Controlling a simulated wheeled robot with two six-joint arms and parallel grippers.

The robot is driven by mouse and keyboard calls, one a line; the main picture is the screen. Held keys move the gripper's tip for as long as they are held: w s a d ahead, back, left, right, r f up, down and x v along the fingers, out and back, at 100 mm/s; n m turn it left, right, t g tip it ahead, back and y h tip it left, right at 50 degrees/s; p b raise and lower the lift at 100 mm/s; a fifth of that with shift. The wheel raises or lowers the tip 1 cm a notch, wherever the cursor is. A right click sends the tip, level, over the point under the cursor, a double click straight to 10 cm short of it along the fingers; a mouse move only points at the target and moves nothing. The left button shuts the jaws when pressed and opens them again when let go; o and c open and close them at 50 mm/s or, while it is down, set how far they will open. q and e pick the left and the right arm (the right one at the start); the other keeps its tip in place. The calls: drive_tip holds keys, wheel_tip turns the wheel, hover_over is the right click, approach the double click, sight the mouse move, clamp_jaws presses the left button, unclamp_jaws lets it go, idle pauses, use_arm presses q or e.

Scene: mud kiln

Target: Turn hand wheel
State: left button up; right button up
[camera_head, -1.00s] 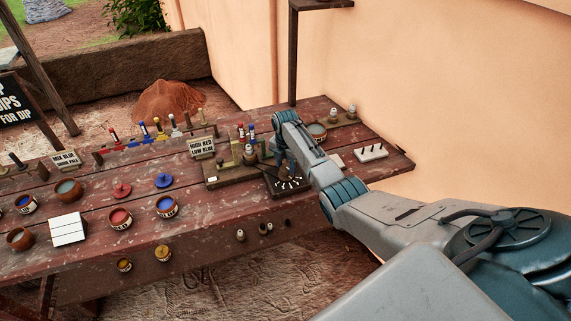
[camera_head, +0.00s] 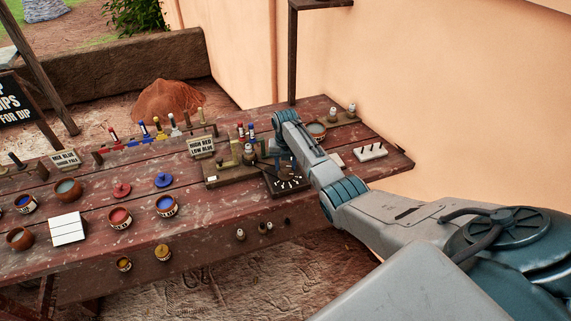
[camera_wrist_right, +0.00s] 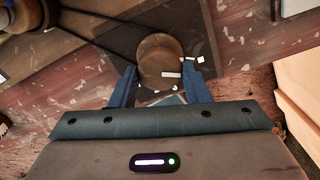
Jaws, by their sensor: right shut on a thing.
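The hand wheel is a round brown wooden knob (camera_head: 287,171) on a dark square plate with white tick marks (camera_head: 290,185), near the table's right part. In the right wrist view the knob (camera_wrist_right: 158,50) is seen from above, with a white mark at its near edge. My right gripper (camera_head: 284,162) is over the plate, its two blue fingers on either side of the knob. In the wrist view the gripper (camera_wrist_right: 160,80) is shut on the knob. My arm hides part of the plate in the head view. My left gripper is out of view.
A wooden block with brass fittings (camera_head: 225,176) and a "HIGH RED LOW BLUE" sign (camera_head: 201,147) stand left of the plate. A white pegged block (camera_head: 370,152) and a bowl (camera_head: 317,130) are to the right. Paint pots and lids cover the table's left. A wall (camera_head: 390,90) rises behind.

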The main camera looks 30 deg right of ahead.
sight(285, 167)
idle(0.4)
drive_tip(key=o, duration=1)
drive_tip(key=shift+c, duration=0.2)
drive_tip(key=shift+r, duration=0.1)
wheel_tip(285, 167, up, 11)
drive_tip(key=b, duration=0.3)
drive_tip(key=shift+f, duration=0.25)
